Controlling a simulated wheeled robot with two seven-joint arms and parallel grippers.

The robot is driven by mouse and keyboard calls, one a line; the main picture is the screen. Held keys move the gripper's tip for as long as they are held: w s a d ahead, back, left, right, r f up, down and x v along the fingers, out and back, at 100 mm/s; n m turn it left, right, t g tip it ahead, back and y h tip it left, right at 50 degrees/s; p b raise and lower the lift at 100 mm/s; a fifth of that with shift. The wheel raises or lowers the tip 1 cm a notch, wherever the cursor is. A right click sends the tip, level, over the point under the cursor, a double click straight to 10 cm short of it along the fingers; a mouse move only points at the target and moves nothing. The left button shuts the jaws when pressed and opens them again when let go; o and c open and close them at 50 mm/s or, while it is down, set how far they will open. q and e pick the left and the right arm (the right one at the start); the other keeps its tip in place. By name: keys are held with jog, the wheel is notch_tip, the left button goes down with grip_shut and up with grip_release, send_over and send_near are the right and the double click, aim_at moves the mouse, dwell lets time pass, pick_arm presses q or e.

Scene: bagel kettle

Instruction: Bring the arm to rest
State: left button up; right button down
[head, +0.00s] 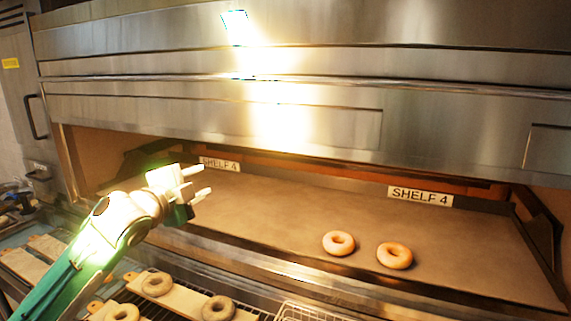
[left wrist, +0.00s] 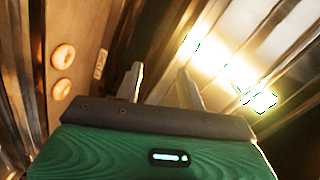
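My left gripper (head: 201,183) is in front of the open oven shelf, at the left of the head view. Its two fingers stand apart with nothing between them. The left wrist view also shows the open fingers (left wrist: 160,85), pointing toward the steel oven front. My right gripper is in neither view. Two bagels, a left one (head: 339,243) and a right one (head: 394,255), lie on the shelf 4 deck (head: 270,215), well right of the gripper. The same two bagels show at the upper left of the left wrist view (left wrist: 63,54).
Below the oven lip, boards (head: 178,298) carry several bagels. A wire basket (head: 305,312) stands at the bottom edge. The steel oven front (head: 330,65) rises above the shelf opening. Shelf space left of the two bagels is bare.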

pick_arm(q)
jog(key=s+d+f+n+g+y, duration=0.1)
jog(key=s+f+n+g, duration=0.3)
jog(key=f, duration=0.6)
jog(key=s+f+n+t+y, duration=0.1)
jog(key=s+f, duration=0.4)
jog(key=f, duration=0.4)
jog(key=s+d+f+n+g+y, duration=0.1)
jog(key=s+f+n+g, duration=0.3)
jog(key=f, duration=0.6)
jog(key=s+a+f+n+g+y, duration=0.1)
jog(key=s+a+f+n+g, duration=0.15)
jog(key=s+f, duration=0.55)
jog(key=s+a+f+n+g+y, duration=0.1)
jog(key=s+f+n, duration=0.2)
jog(key=s, duration=0.8)
jog(key=s+a+f+n+g+y, duration=0.1)
jog(key=s+a+f+n+g, duration=0.15)
jog(key=s+f, duration=0.55)
notch_tip(320, 180, down, 27)
jog(key=s, duration=0.1)
jog(key=s+a+f+g+b, duration=0.1)
jog(key=s+a+f+g, duration=0.1)
jog(key=s+f, duration=1.8)
notch_tip(320, 180, down, 2)
jog(key=shift+a+f+m, duration=0.1)
jog(key=shift+a+m, duration=0.2)
jog(key=shift+a, duration=0.05)
